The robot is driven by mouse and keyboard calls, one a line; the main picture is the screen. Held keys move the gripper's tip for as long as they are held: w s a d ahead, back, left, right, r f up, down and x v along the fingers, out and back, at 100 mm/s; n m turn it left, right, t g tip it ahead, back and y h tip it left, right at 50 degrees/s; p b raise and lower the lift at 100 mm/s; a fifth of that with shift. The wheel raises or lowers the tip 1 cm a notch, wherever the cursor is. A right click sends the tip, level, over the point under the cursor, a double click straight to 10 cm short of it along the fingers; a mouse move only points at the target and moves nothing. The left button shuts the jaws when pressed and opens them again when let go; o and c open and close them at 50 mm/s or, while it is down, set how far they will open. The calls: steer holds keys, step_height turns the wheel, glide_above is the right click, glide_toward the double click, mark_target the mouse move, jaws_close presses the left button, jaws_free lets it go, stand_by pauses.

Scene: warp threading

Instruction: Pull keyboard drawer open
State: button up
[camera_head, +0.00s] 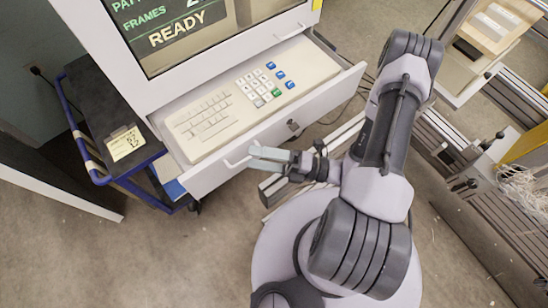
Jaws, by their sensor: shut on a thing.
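The keyboard drawer (340,88) is a pale tray pulled out from under the screen cabinet. A beige keyboard (207,117) with white keys and a keypad with blue and green keys lies in it. The drawer front has a thin light handle (232,163) at its left part and a small dark lock near its middle. My gripper (257,158) is at the drawer front, with its fingers shut around the right part of the handle. The fingers hide the handle's right end.
The cabinet screen (180,30) reads READY above the drawer. A dark cart (98,105) with a blue rail and a yellow note stands at the left. A metal frame (450,140) with loose fibres stands at the right. Bare floor lies at the lower left.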

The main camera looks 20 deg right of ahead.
steer(key=v, duration=0.3)
steer(key=shift+d+r, duration=0.1)
steer(key=shift+d, duration=0.1)
steer(key=c, duration=0.7)
steer(key=shift+b+v, duration=0.3)
steer(key=shift+v, duration=1.35)
steer(key=shift+c, duration=0.2)
steer(key=shift+a, duration=0.1)
step_height(320, 180, up, 24)
steer(key=s+a+n+g+h, duration=0.1)
steer(key=n+h, duration=0.6)
steer(key=n, duration=1)
steer(key=s+a+n+g+h+b, duration=0.1)
steer(key=n+h, duration=0.7)
steer(key=n, duration=1)
steer(key=shift+s+a+n+g+b, duration=0.15)
steer(key=shift+a+n+g+b, duration=0.15)
steer(key=shift+g, duration=0.2)
